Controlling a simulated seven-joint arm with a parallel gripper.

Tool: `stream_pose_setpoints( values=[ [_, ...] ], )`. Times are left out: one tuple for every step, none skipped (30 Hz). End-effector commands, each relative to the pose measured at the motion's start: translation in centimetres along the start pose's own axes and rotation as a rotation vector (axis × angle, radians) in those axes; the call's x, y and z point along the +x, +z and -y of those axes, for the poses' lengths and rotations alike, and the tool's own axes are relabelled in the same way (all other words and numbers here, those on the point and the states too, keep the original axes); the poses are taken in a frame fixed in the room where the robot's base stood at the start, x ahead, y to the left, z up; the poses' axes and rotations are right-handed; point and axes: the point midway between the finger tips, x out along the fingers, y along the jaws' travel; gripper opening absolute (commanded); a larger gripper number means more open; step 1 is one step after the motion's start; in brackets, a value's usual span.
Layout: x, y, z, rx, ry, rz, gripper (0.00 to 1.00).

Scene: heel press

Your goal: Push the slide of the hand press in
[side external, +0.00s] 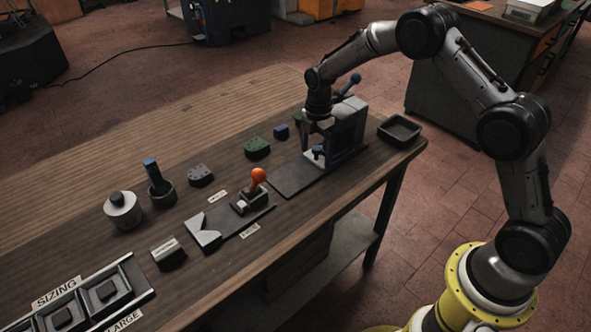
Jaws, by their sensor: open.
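My gripper (317,128) points down at the left front of the press, above the blue knob. It is open, with nothing visible in it. Its fingers blend with the press, so I cannot tell whether they touch it.
An empty black tray (400,129) sits right of the press. Green and blue blocks (257,148) lie to its left. An orange-handled clamp (257,180) stands on a plate nearby. A white round pot (122,209), a blue-handled tool (155,180) and a sizing tray (140,284) are farther left.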

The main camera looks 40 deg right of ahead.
Motion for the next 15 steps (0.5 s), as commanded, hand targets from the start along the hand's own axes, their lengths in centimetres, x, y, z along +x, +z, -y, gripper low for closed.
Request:
stream_pose_setpoints(
  values=[
    [0.01, -0.01, 0.01, 0.000, 0.000, 0.000, 1.00],
    [0.01, -0.01, 0.01, 0.000, 0.000, 0.000, 1.00],
    [0.02, -0.01, 0.01, 0.000, 0.000, 0.000, 1.00],
    [0.02, -0.01, 0.01, 0.000, 0.000, 0.000, 1.00],
    [0.02, -0.01, 0.01, 0.000, 0.000, 0.000, 1.00],
    [0.02, -0.01, 0.01, 0.000, 0.000, 0.000, 1.00],
    [0.02, -0.01, 0.01, 0.000, 0.000, 0.000, 1.00],
    [0.02, -0.01, 0.01, 0.000, 0.000, 0.000, 1.00],
    [0.02, -0.01, 0.01, 0.000, 0.000, 0.000, 1.00],
    [0.01, -0.01, 0.01, 0.000, 0.000, 0.000, 1.00],
    [-0.01, -0.01, 0.01, 0.000, 0.000, 0.000, 1.00],
    [-0.06, -0.01, 0.01, 0.000, 0.000, 0.000, 1.00],
    [-0.13, -0.01, 0.00, 0.000, 0.000, 0.000, 1.00],
    [-0.23, -0.01, -0.01, 0.000, 0.001, 0.000, 1.00],
    [-0.41, -0.01, -0.03, 0.000, 0.001, 0.000, 1.00]
  ],
)
